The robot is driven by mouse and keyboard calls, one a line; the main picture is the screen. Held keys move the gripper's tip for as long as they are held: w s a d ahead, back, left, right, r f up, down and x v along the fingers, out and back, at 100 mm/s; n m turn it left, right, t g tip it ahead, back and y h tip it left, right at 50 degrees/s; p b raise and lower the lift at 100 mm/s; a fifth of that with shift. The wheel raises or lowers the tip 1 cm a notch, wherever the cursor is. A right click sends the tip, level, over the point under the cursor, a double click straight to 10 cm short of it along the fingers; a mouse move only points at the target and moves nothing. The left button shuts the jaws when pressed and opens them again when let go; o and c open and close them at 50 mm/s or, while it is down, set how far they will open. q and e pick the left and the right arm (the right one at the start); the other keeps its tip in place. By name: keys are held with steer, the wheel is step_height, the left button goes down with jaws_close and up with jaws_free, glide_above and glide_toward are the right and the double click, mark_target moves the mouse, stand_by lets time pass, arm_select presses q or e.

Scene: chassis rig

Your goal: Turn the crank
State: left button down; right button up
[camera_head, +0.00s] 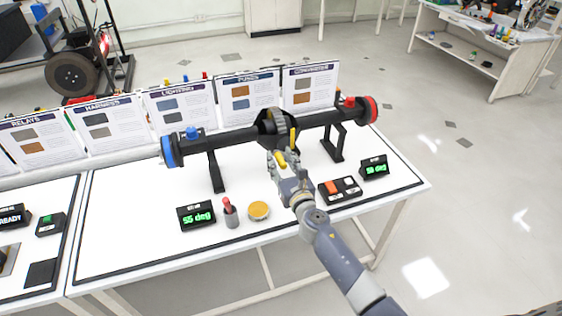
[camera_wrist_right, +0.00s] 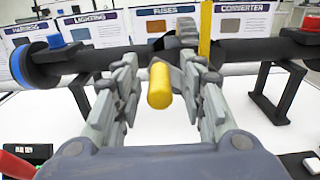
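A black axle (camera_head: 235,137) with a blue end and a red end lies across two black stands on the white table. At its middle is a dark hub (camera_head: 272,121) with a yellow crank arm (camera_head: 293,138), also seen in the right wrist view (camera_wrist_right: 205,28). A yellow crank knob (camera_wrist_right: 160,86) points toward my right wrist camera. My right gripper (camera_head: 283,161) is at the crank, with its fingers on either side of the knob. In the wrist view (camera_wrist_right: 160,80) gaps show between knob and fingers. My left gripper is not in view.
Two green-lit displays (camera_head: 196,216) (camera_head: 374,168) stand on the table. A red-tipped grey holder (camera_head: 230,213), an orange disc (camera_head: 259,211) and a button box (camera_head: 340,190) sit near the front edge. Sign cards (camera_head: 181,104) line the back.

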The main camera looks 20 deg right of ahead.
steer(key=shift+c, duration=0.3)
jaws_close()
steer(key=shift+a+f+n+b, duration=0.35)
steer(key=shift+f+n, duration=0.2)
steer(key=shift+n, duration=0.55)
steer(key=shift+s+f+n, duration=0.1)
steer(key=shift+f+n, duration=0.75)
steer(key=shift+n, duration=0.6)
steer(key=shift+w+f+n, duration=0.1)
steer(key=shift+f+n, duration=0.7)
steer(key=shift+n, duration=0.7)
steer(key=shift+s+f+n, duration=0.1)
steer(key=shift+f+n, duration=0.75)
steer(key=shift+n, duration=0.6)
